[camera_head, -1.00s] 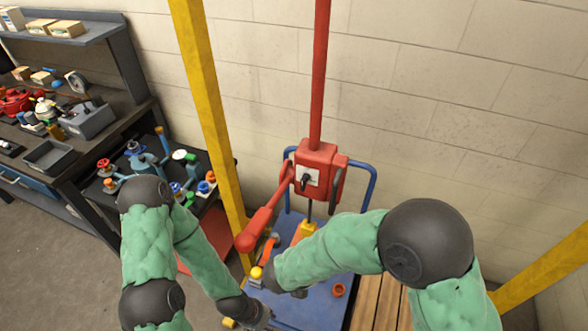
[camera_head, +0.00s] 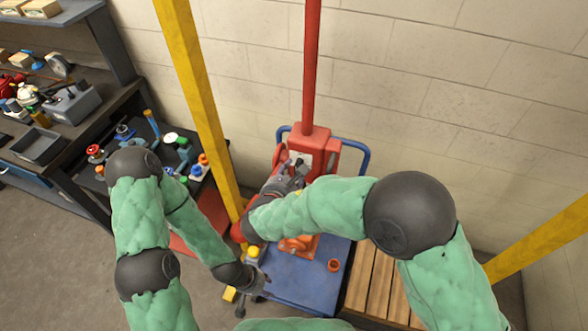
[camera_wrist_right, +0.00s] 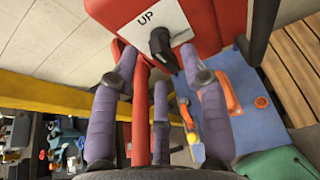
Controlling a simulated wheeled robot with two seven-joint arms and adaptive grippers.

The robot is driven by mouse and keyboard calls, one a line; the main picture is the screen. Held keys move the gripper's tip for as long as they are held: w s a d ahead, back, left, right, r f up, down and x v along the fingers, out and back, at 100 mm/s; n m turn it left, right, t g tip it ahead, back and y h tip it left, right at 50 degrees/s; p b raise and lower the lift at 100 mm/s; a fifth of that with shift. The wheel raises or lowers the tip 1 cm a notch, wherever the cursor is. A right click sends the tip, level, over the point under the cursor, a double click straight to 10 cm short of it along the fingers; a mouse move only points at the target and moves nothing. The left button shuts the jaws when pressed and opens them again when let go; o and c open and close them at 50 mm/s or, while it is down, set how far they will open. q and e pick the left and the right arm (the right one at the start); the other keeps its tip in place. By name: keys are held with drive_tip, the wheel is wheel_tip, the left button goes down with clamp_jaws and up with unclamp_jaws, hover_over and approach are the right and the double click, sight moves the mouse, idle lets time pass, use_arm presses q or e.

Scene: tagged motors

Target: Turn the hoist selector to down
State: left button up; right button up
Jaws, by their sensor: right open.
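The red hoist (camera_head: 323,146) hangs on a red pole in the head view. The right wrist view shows the black hoist selector (camera_wrist_right: 163,45) on a white plate (camera_wrist_right: 140,28) marked "UP"; I cannot tell its exact setting. My right gripper (camera_head: 293,175) is in front of the hoist and partly hides the plate. In the right wrist view the right gripper (camera_wrist_right: 158,82) is open, its fingers spread on both sides of the selector and apart from it. My left gripper (camera_head: 256,284) is low, by the left edge of the blue cart; its jaws are too small to judge.
The blue cart (camera_head: 295,282) stands below the hoist, with an orange part (camera_head: 300,246) and an orange ring (camera_head: 333,265) on it. A yellow post (camera_head: 196,85) stands left of the hoist. A wooden pallet (camera_head: 380,275) lies right. A workbench (camera_head: 70,170) is at the left.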

drive_tip(key=shift+x, duration=1.3)
drive_tip(key=shift+c, duration=0.3)
clamp_jaws()
drive_tip(key=shift+s+d+m+t+y+b, duration=0.2)
drive_tip(key=shift+m+t+y+b, duration=0.7)
drive_tip(key=shift+m+b, duration=2.65)
drive_tip(key=shift+w+d+m+t+y+b, duration=0.2)
drive_tip(key=shift+m+t+y+b, duration=0.7)
drive_tip(key=shift+b, duration=5.4)
drive_tip(key=shift+s+d+m+t+y+b, duration=0.3)
drive_tip(key=shift+m+t+y+b, duration=0.55)
drive_tip(key=shift+m+b, duration=2.7)
drive_tip(key=n+b, duration=0.2)
drive_tip(key=shift+w+f+b, duration=0.1)
drive_tip(key=shift+b, duration=0.25)
